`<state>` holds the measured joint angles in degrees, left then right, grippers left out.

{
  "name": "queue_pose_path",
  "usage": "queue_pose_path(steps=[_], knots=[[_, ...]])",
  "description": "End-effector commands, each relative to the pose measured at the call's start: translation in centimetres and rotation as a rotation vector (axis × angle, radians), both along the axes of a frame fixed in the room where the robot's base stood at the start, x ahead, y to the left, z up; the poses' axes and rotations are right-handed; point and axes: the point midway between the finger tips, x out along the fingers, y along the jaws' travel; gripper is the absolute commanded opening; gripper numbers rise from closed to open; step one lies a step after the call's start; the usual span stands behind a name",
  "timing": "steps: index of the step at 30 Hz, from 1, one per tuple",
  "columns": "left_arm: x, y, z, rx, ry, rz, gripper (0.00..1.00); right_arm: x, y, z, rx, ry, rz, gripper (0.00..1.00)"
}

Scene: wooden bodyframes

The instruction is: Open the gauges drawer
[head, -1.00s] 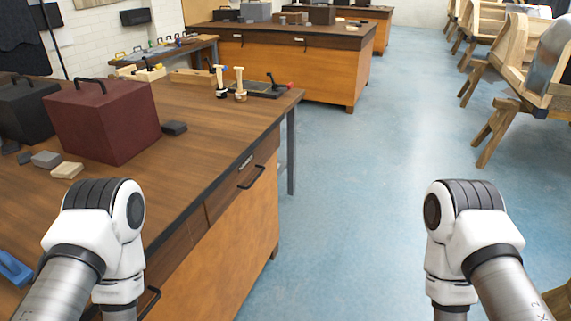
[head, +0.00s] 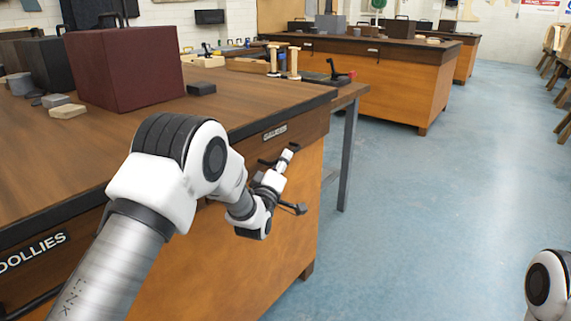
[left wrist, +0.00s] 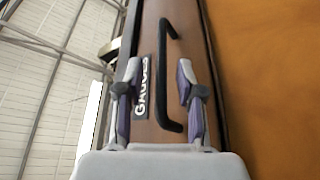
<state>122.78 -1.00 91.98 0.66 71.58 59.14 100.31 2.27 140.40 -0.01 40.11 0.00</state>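The gauges drawer (head: 312,124) is a dark wooden front at the right end of the near bench, flush with it. Its label (left wrist: 143,88) reads GAUGES. Its black bar handle (left wrist: 167,70) shows whole in the left wrist view. My left gripper (head: 290,182) is in front of the drawer, below its label in the head view. In the left wrist view, the left gripper (left wrist: 157,80) is open, with its fingers spread and the handle ahead between them, nearer the right finger. Contact cannot be told. My right gripper is out of view; only part of that arm shows.
A maroon box (head: 125,68) and small blocks (head: 68,110) stand on the near bench (head: 235,108). A drawer labelled DOLLIES (head: 32,252) is at lower left. Another bench (head: 385,85) stands behind.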

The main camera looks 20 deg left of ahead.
Motion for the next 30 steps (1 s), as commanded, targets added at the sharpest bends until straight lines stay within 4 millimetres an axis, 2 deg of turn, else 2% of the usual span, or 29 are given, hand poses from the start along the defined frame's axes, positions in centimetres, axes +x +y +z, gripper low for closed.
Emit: queue_pose_path(steps=[3,6,13,14,15,17,30], knots=[[2.0,0.0,0.1,0.001,0.001,0.001,0.37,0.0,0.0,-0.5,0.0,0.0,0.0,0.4],[2.9,0.0,0.5,0.001,0.001,0.001,0.37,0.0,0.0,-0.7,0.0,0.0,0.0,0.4],[3.1,0.0,0.5,0.002,0.004,0.001,0.37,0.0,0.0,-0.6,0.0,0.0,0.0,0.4],[3.1,0.0,0.5,0.002,0.004,0.001,0.34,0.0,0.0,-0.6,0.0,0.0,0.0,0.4],[3.1,0.0,0.5,0.002,0.004,0.001,0.2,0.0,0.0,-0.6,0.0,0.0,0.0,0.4],[3.1,0.0,0.5,0.002,0.004,0.001,0.0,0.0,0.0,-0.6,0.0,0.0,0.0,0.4],[3.1,-0.1,0.5,0.002,0.006,0.0,0.0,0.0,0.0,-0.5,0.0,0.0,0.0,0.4]])
